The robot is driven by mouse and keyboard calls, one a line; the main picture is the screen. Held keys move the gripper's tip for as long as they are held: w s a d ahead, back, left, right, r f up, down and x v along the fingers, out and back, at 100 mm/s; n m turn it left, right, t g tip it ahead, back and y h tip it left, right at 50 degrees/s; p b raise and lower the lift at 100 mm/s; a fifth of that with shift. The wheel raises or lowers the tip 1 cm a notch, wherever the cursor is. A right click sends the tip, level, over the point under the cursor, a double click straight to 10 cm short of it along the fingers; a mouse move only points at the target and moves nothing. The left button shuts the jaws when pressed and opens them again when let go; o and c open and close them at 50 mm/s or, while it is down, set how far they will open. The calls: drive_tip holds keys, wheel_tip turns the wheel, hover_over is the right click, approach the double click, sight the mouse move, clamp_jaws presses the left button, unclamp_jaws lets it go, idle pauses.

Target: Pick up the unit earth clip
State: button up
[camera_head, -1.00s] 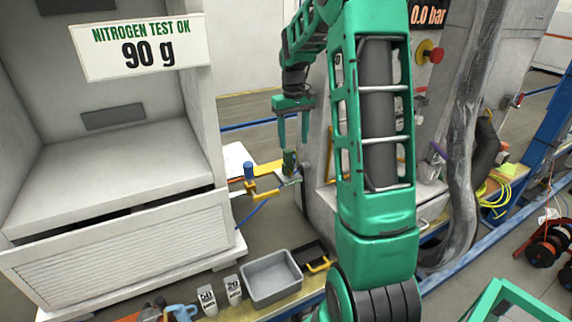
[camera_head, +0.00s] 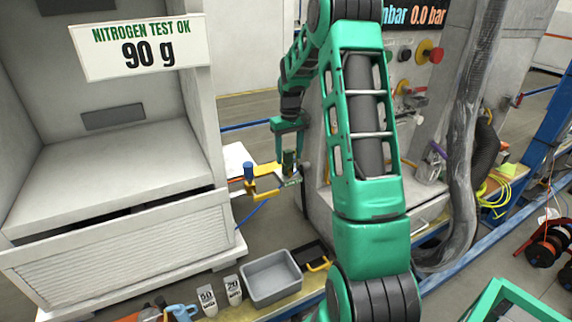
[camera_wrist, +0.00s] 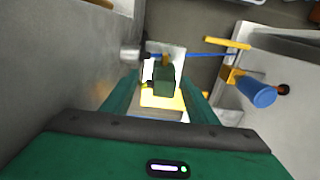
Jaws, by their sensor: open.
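The unit earth clip is most likely the small dark green block-like clip (camera_head: 289,162), standing on a small metal plate beside a yellow bracket (camera_head: 264,194). In the wrist view the green clip (camera_wrist: 164,82) shows between my two fingers, with a gap on each side. My gripper (camera_head: 289,156) points down over the clip, open, with one finger to its left and one to its right. It also shows in the wrist view (camera_wrist: 159,80). I cannot tell exactly how deep the fingertips reach beside the clip.
A blue-capped handle (camera_wrist: 257,92) on the yellow bracket is close to the right of my gripper in the wrist view. A white cabinet (camera_head: 110,180) stands to the left, and a grey machine (camera_head: 420,110) to the right. A grey bin (camera_head: 271,278) sits below in front.

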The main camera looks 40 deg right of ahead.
sight(288, 163)
drive_tip(key=shift+a+f, duration=0.2)
drive_tip(key=shift+f, duration=0.95)
drive_tip(key=shift+a+f, duration=0.15)
drive_tip(key=shift+f, duration=1)
drive_tip(key=c, duration=1.2)
drive_tip(key=shift+o, duration=0.2)
drive_tip(key=shift+r, duration=0.15)
